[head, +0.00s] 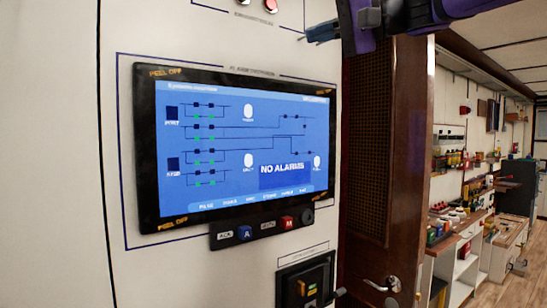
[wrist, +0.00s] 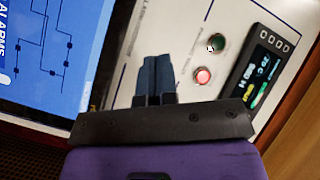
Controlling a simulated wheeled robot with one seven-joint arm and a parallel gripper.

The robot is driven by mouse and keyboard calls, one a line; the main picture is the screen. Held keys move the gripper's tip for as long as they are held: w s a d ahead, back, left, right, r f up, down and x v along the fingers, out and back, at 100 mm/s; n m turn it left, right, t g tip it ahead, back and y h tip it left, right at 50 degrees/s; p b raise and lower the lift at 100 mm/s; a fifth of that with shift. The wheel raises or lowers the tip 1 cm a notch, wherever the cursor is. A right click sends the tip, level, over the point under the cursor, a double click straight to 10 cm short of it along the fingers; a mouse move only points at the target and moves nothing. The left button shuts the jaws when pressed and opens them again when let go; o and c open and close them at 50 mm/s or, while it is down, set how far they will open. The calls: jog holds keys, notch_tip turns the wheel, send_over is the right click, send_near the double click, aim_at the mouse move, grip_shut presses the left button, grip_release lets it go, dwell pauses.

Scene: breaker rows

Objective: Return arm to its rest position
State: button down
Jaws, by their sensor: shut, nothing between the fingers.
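My gripper (head: 314,35) is at the top of the head view, above and to the right of the blue screen, with my purple arm reaching in from the upper right. In the wrist view my gripper (wrist: 157,62) has its two dark fingers together with nothing between them. The fingers point at the white panel and appear clear of it, though the exact gap cannot be told.
A white cabinet panel (head: 75,170) carries a blue screen (head: 235,150) reading "NO ALARMS". Below it are an A button (head: 245,233) and an M button (head: 287,223). A brown door (head: 405,150) stands right.

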jog(key=s+d+f+h, duration=0.5)
jog(key=s+d+f, duration=0.2)
jog(key=f, duration=0.5)
jog(key=s+d+f+m+h, duration=0.1)
jog(key=s+d+f+h, duration=0.4)
jog(key=f, duration=0.8)
jog(key=s+d+f+m+h, duration=0.1)
jog(key=s+d+f+h, duration=0.4)
jog(key=s+d+f, duration=0.4)
notch_tip(320, 180, down, 4)
jog(key=shift+s+d+f+g, duration=0.1)
jog(key=shift+s+d+g, duration=0.25)
jog(key=shift+d, duration=0.3)
